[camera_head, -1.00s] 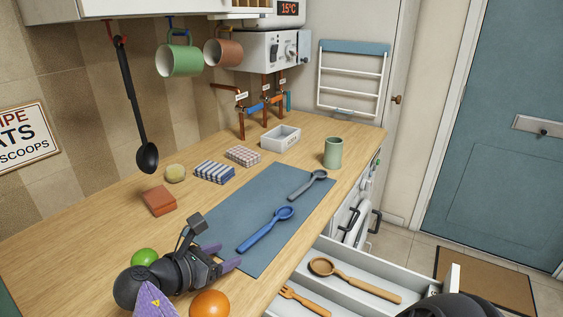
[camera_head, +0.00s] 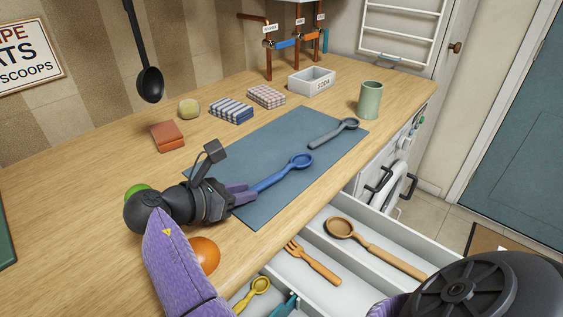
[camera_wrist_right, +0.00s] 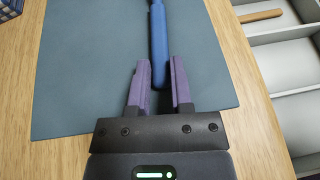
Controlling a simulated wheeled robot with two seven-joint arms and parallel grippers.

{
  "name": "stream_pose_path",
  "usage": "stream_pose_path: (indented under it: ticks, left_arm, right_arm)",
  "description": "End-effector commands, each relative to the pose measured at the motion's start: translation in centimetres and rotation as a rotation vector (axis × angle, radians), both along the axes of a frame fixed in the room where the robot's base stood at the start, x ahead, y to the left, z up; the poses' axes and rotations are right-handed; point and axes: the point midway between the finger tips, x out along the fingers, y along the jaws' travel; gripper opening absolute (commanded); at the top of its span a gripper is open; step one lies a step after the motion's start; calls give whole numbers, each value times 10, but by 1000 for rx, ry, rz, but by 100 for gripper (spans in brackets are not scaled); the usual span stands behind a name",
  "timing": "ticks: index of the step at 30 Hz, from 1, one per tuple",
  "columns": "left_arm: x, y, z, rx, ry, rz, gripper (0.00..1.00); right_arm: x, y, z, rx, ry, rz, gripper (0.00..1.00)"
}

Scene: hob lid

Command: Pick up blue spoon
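The blue spoon (camera_head: 284,173) lies on the blue-grey mat (camera_head: 240,135), its bowl pointing away to the right. My right gripper (camera_head: 246,193) is low over the mat at the near end of the spoon's handle. In the right wrist view the fingers of my right gripper (camera_wrist_right: 158,66) are open, one on each side of the handle end of the blue spoon (camera_wrist_right: 159,40). My left gripper is not in view.
A grey spoon (camera_head: 331,134) lies farther along the mat. An orange (camera_head: 205,253) and a green fruit (camera_head: 137,189) are beside my right arm. An open drawer (camera_head: 338,215) with wooden utensils is below the counter's front edge. A green cup (camera_head: 370,100) stands at the back.

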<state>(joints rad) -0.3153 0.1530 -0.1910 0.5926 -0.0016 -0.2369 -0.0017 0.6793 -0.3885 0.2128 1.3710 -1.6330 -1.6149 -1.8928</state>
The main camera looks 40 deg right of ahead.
Motion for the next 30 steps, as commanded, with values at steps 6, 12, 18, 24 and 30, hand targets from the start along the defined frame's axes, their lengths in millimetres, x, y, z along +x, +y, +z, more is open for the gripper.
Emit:
stream_pose_path:
  ticks: [6, 12, 18, 24, 30]
  left_arm:
    - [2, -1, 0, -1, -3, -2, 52]
    - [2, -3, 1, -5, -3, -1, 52]
    - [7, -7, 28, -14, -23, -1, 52]
    - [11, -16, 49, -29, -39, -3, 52]
    - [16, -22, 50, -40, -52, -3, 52]
  right_arm:
    - [0, 0, 0, 0, 0, 0, 0]
    - [0, 0, 1, 0, 0, 0, 0]
    - [0, 0, 51, -1, -8, -1, 0]
    - [0, 0, 93, -2, -5, -1, 0]
    - [-1, -4, 105, -6, -3, 0, 0]
